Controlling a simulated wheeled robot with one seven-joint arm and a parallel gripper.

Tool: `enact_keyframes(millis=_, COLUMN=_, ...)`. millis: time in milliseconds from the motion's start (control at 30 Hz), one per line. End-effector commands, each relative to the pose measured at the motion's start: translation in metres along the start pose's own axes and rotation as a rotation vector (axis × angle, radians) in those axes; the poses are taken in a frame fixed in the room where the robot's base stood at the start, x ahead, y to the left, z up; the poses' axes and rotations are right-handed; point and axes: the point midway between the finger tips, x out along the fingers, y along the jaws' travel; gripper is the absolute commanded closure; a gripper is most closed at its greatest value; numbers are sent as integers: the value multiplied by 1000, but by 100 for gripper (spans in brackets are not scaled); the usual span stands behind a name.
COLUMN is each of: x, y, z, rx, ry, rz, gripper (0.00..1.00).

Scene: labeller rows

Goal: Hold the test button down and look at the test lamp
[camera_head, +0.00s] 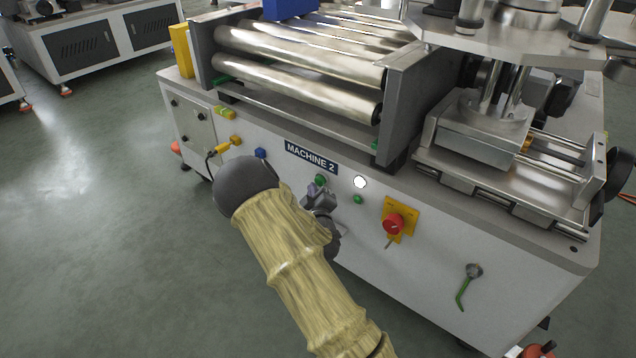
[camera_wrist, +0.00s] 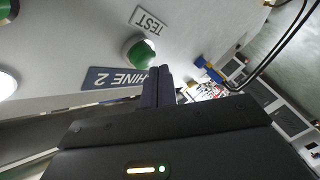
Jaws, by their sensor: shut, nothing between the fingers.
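The green test button (camera_wrist: 138,54) sits under an upside-down TEST label (camera_wrist: 150,20) in the wrist view. It also shows in the head view, a green button (camera_head: 320,180) below the MACHINE 2 plate. My gripper (camera_wrist: 159,70) is shut and empty. Its fingertips are at the edge of the button in the wrist view; I cannot tell whether they touch it. In the head view my gripper (camera_head: 318,190) is just below the button. A round white lamp (camera_head: 360,182) glows to the right of the button; it is cut off at the left edge of the wrist view (camera_wrist: 6,84).
Another green button (camera_head: 358,199) is under the lamp. A red stop knob (camera_head: 393,223) on a yellow plate is farther right, with a green-handled lever (camera_head: 466,284) beyond. A blue part (camera_head: 260,153) and a yellow plug (camera_head: 222,148) with a cable are to the left.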

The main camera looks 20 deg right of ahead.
Motion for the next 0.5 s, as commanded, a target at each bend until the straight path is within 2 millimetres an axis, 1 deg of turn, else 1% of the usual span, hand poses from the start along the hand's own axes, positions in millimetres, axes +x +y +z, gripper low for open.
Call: enact_keyframes(millis=500, x=-6, y=-5, z=-5, rx=0, ry=0, rz=-1, gripper=100)
